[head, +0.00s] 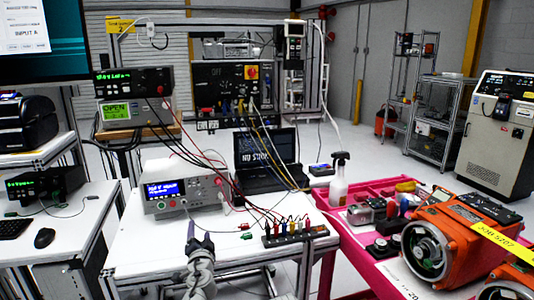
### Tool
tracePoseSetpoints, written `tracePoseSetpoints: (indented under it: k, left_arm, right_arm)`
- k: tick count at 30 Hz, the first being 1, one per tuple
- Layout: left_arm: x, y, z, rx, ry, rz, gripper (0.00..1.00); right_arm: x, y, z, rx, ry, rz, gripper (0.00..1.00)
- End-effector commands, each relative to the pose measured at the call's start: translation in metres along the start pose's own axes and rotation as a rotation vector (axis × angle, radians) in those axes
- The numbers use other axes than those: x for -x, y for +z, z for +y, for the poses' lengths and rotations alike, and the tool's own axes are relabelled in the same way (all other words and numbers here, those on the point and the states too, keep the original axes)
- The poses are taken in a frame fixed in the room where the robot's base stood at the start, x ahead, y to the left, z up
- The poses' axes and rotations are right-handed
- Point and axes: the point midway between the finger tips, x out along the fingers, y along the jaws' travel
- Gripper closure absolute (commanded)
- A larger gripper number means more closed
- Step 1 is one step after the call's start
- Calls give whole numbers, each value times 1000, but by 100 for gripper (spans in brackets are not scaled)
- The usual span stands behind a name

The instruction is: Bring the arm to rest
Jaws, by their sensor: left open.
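My left gripper (200,246) shows at the bottom, left of centre, over the front part of the white bench (135,245). Its jaws are open, and I see nothing held between them. My grey left arm shows below it and runs out of the bottom edge. The fingers are small and dark in this view, so their height above the bench top is hard to tell. My right gripper is not in view.
On the bench are a power supply (182,192), a laptop (265,150) and a terminal strip (295,234) with several leads. A pink cart (346,244) at the right carries an orange motor unit (455,245) and a spray bottle (339,180). Cables hang over the bench.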

Motion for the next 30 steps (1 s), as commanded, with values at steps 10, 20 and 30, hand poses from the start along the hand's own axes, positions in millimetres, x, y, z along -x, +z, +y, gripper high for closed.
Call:
tracePoseSetpoints:
  k: [10,20,30]
  left_arm:
    - [11,18,9,74,-3,-127,31]
    - [47,57,47,186,71,-401,31]
    - [174,97,160,245,490,-914,31]
  right_arm:
    - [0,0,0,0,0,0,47]
    - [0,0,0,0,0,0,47]
    - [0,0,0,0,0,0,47]
